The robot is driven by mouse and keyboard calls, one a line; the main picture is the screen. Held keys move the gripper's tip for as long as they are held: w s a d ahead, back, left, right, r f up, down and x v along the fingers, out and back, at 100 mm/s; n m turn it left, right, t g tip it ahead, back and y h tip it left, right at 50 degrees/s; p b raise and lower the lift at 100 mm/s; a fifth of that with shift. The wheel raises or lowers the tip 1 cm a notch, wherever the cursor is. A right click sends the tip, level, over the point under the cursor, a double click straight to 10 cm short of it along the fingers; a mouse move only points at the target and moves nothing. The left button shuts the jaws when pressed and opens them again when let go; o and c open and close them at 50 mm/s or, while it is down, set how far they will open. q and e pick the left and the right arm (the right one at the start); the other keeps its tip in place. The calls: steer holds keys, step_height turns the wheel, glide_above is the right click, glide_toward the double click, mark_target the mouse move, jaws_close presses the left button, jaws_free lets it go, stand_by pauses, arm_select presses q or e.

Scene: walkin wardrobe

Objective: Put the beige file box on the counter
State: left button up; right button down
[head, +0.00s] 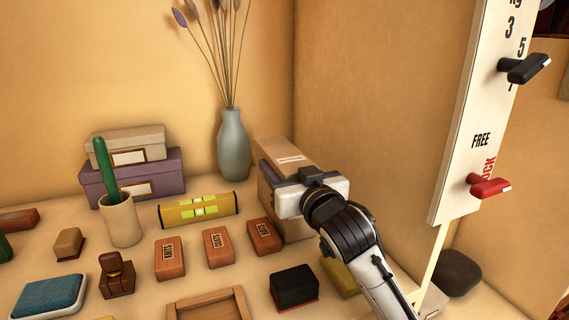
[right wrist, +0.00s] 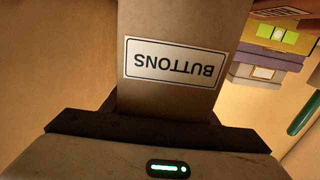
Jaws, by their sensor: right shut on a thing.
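The beige file box (head: 284,154) stands upright at the back right of the counter (head: 65,236), beside the vase. In the right wrist view its front (right wrist: 175,25) bears a label reading BUTTONS, upside down in that picture. My right gripper (head: 290,182) is shut on the box, with its jaws around the box's body. The arm and gripper hide part of the box. I cannot tell whether its base touches the counter. My left gripper is not in view.
A grey-blue vase (head: 233,145) with dried stems stands close to the left. A yellow level (head: 198,210), several brick-red blocks and a black stamp (head: 294,287) lie nearby. A purple box (head: 132,178) carries another beige box (head: 126,147). A lettered board with levers (head: 478,130) stands at right.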

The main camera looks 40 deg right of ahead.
steer(key=shift+r, duration=0.2)
steer(key=c, duration=1)
jaws_free()
steer(key=shift+f, duration=0.3)
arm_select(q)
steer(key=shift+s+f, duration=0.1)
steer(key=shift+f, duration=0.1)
arm_select(e)
steer(key=shift+o, duration=1.4)
arm_select(q)
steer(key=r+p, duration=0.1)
steer(key=p, duration=0.1)
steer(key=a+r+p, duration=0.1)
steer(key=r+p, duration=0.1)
steer(key=p, duration=0.1)
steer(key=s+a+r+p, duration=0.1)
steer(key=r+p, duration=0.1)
steer(key=p, duration=0.1)
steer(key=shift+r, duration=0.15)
arm_select(e)
steer(key=v, duration=1.2)
steer(key=shift+s, duration=0.1)
